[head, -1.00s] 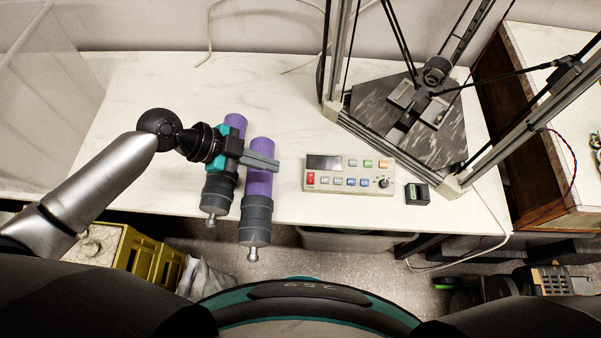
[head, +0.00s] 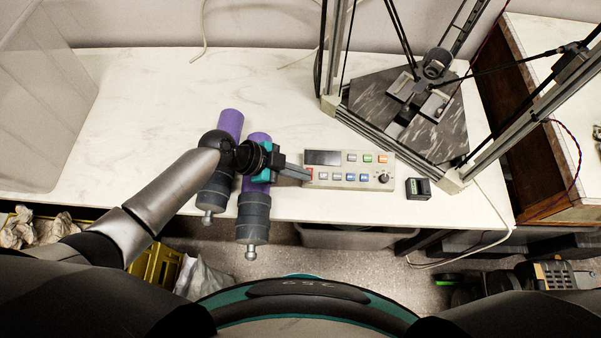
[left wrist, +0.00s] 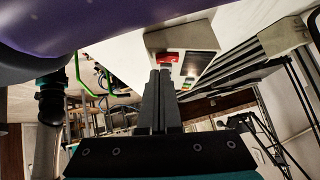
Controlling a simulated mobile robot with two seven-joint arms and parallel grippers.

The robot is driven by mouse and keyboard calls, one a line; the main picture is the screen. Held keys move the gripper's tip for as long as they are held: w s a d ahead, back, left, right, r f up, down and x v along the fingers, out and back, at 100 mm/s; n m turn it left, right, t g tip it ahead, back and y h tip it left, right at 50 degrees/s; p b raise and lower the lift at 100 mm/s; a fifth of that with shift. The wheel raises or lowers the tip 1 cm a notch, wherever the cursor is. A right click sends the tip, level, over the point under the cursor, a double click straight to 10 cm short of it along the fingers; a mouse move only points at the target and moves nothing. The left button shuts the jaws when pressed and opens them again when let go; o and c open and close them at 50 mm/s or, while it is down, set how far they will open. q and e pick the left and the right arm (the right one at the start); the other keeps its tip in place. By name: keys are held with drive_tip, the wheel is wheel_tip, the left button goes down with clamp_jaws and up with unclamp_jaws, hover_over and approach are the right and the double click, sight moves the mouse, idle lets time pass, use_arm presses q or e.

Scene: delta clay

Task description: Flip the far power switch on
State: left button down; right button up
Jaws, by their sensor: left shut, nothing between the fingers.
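A beige control box (head: 345,184) lies on the white table, with a dark display, several coloured buttons and a knob. Its red rocker switch (head: 310,171) is at the left end, mostly behind my fingertips; it shows clearly in the left wrist view (left wrist: 170,57). My left gripper (head: 303,175) is shut and empty, reaching from the left to the box's left end. In the left wrist view its fingertips (left wrist: 165,72) point at the switch, just short of it or touching; I cannot tell which. The switch's position is unclear. My right gripper is not in view.
Two purple and grey cylinders (head: 230,124) lie under and beside my left arm. A small black box (head: 418,188) sits right of the control box. A framed machine with a dark plate (head: 450,130) stands behind. The table's back left is clear.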

use_arm(q)
drive_tip(key=shift+w+f, duration=0.1)
drive_tip(key=shift+f, duration=0.25)
drive_tip(key=shift+f+b, duration=0.45)
drive_tip(key=shift+b, duration=0.4)
drive_tip(key=shift+r, duration=0.15)
drive_tip(key=shift+w+r, duration=0.35)
drive_tip(key=shift+w, duration=0.45)
drive_tip(key=shift+s+r, duration=0.1)
